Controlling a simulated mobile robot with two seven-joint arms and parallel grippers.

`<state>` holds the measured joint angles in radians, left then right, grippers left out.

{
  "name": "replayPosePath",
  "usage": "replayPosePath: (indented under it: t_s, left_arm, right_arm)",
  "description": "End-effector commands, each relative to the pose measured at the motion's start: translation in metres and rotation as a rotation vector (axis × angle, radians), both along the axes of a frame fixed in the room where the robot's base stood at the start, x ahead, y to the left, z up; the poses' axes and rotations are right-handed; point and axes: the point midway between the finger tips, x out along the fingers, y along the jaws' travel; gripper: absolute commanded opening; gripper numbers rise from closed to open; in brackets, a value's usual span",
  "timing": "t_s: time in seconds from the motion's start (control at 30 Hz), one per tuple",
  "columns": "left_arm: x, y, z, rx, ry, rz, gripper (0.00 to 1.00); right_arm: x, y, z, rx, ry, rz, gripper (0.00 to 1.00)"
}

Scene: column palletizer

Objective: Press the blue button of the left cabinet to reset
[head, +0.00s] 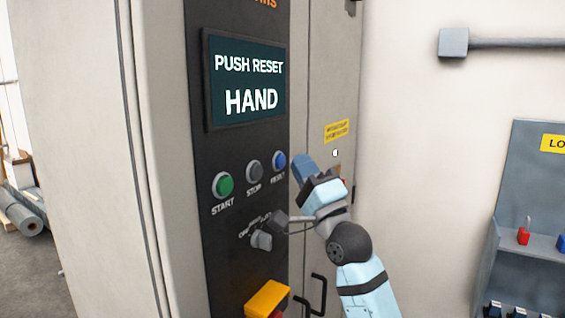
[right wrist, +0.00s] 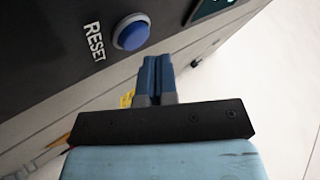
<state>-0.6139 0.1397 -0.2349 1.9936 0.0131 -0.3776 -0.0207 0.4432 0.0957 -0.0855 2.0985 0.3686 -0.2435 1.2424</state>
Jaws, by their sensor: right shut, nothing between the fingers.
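The cabinet's dark control panel (head: 237,160) stands in the middle of the head view, with a screen (head: 246,82) reading "PUSH RESET HAND". The blue reset button (head: 279,161) is the rightmost of a row of three; it also shows in the right wrist view (right wrist: 131,34), above and left of my fingertips. My right gripper (head: 299,163) is shut and empty, its blue fingers just right of the button in the head view. In the right wrist view the fingers (right wrist: 154,68) are together and apart from the button. My left gripper is not in view.
A green start button (head: 222,185) and a grey stop button (head: 254,171) are left of the blue one. A rotary switch (head: 262,240) and a yellow box (head: 268,298) are lower down. A lockout board (head: 535,190) hangs at right.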

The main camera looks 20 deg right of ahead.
Motion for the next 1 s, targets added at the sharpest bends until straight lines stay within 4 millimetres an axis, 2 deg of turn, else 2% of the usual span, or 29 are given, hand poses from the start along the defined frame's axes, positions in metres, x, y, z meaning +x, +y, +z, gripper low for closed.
replayPosePath:
  t_s: [0.73, 1.0]
  left_arm:
    - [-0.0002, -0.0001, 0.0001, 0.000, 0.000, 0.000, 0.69]
    - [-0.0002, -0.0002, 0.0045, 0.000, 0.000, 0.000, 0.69]
  right_arm:
    - [0.0001, 0.0001, 0.0001, 0.000, 0.000, 0.000, 0.00]
    - [0.0064, 0.0048, 0.0006, 0.001, 0.001, 0.000, 0.00]
